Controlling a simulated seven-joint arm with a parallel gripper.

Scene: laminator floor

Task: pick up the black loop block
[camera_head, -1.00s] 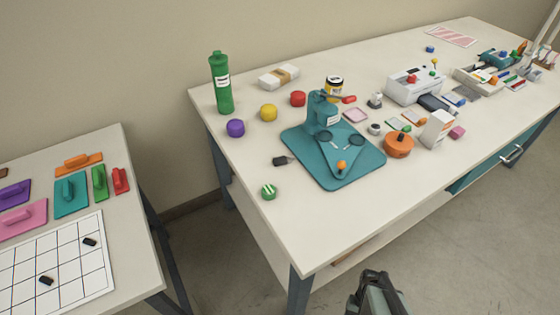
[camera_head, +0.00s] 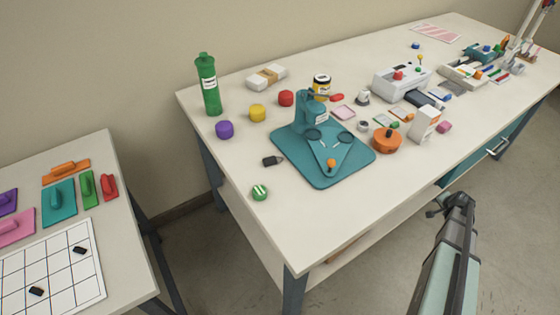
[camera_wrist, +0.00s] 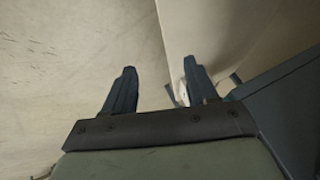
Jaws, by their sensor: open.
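A small black block (camera_head: 272,160) lies on the white bench, just left of the teal base plate (camera_head: 358,164). Two more small black blocks lie on the white grid sheet on the left table, an upper one (camera_head: 80,250) and a lower one (camera_head: 36,291). They are too small to tell which is the loop block. My gripper (camera_head: 446,205) is in front of the bench's front edge at the lower right, far from all of these blocks. In the wrist view my gripper (camera_wrist: 160,82) is open, with nothing between its fingers.
A green bottle (camera_head: 208,84), a purple piece (camera_head: 224,130) and a green striped ball (camera_head: 260,192) stand near the bench's left end. An orange pot (camera_head: 387,140) and a white box (camera_head: 424,124) stand right of the plate. The bench's front corner is bare.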

